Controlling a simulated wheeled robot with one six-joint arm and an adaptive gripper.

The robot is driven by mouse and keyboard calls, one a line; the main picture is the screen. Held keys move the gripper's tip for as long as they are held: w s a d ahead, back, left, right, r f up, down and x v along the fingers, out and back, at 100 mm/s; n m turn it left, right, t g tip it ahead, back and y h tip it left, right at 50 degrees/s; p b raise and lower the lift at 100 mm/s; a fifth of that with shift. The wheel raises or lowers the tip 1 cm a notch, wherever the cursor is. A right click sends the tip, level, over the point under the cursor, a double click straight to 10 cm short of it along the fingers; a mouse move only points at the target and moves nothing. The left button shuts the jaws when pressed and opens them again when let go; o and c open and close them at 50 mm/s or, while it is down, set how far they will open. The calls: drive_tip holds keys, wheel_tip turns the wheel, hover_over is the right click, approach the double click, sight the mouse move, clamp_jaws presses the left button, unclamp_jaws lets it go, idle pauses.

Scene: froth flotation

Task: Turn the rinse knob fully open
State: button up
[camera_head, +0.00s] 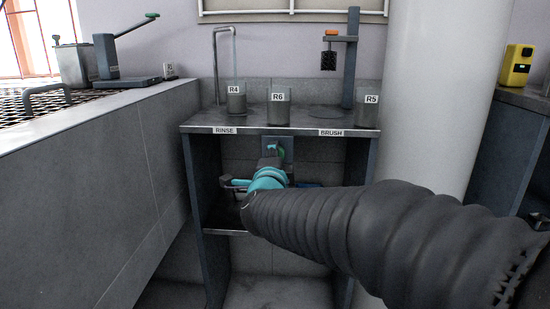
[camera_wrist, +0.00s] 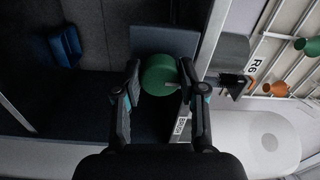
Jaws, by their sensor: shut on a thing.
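The green rinse knob (camera_wrist: 159,76) sits between my gripper's two fingers in the wrist view. In the head view, a small part of the knob (camera_head: 281,151) shows under the counter, in front of a grey plate. My gripper (camera_wrist: 160,84) is shut on the knob, with one finger on each side. In the head view my gripper (camera_head: 272,163) reaches into the open bay below the counter, and my arm hides much of that bay. The knob's turn angle cannot be told.
The counter (camera_head: 290,130) carries RINSE and BRUSH labels. Beakers R4 (camera_head: 237,103), R6 (camera_head: 278,110) and R5 (camera_head: 367,112) stand on it. A bent spout (camera_head: 216,60) rises behind R4, with a thin pale line dropping from it. A blue object (camera_wrist: 65,46) lies in the bay.

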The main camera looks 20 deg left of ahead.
drive_tip(key=o, duration=1.1)
drive_tip(key=shift+o, duration=0.2)
drive_tip(key=v, duration=1.2)
